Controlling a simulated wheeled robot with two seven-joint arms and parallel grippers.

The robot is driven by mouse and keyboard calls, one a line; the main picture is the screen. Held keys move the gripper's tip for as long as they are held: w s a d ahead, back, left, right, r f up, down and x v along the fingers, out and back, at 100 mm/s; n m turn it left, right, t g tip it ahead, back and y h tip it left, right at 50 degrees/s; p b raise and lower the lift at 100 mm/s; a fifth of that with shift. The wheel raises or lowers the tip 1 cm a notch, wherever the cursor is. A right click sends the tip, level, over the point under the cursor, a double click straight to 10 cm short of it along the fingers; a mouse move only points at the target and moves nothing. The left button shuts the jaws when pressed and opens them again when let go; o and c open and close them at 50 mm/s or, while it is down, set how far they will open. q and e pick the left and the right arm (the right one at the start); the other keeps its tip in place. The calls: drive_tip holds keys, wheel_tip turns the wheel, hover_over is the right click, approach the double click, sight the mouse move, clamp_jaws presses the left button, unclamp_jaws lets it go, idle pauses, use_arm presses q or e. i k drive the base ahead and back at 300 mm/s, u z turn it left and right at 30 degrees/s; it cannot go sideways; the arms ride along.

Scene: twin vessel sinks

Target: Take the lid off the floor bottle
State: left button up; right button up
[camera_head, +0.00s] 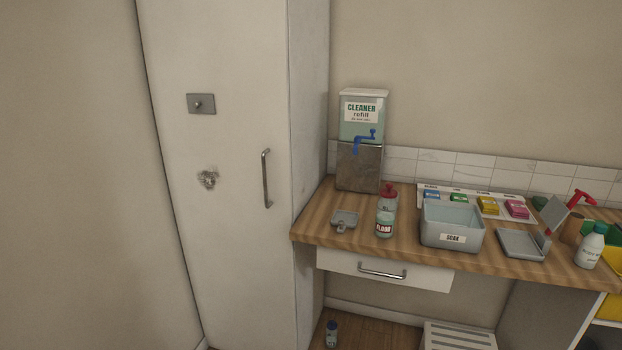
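The floor bottle (385,215) stands upright on the wooden counter, left of the middle of its top. It is pale and see-through, with a red label reading FLOOR. Its red lid (389,190) sits on top of it. Neither of my grippers shows in the head view, so I cannot see where they are relative to the bottle.
The cleaner refill dispenser (365,112) with a blue tap stands behind the bottle. A tall white cabinet (225,150) borders the wooden counter (320,223) at left.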

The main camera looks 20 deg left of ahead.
sight(387, 192)
drive_tip(key=u, duration=0.4)
drive_tip(key=i, duration=0.9)
drive_tip(key=z, duration=0.1)
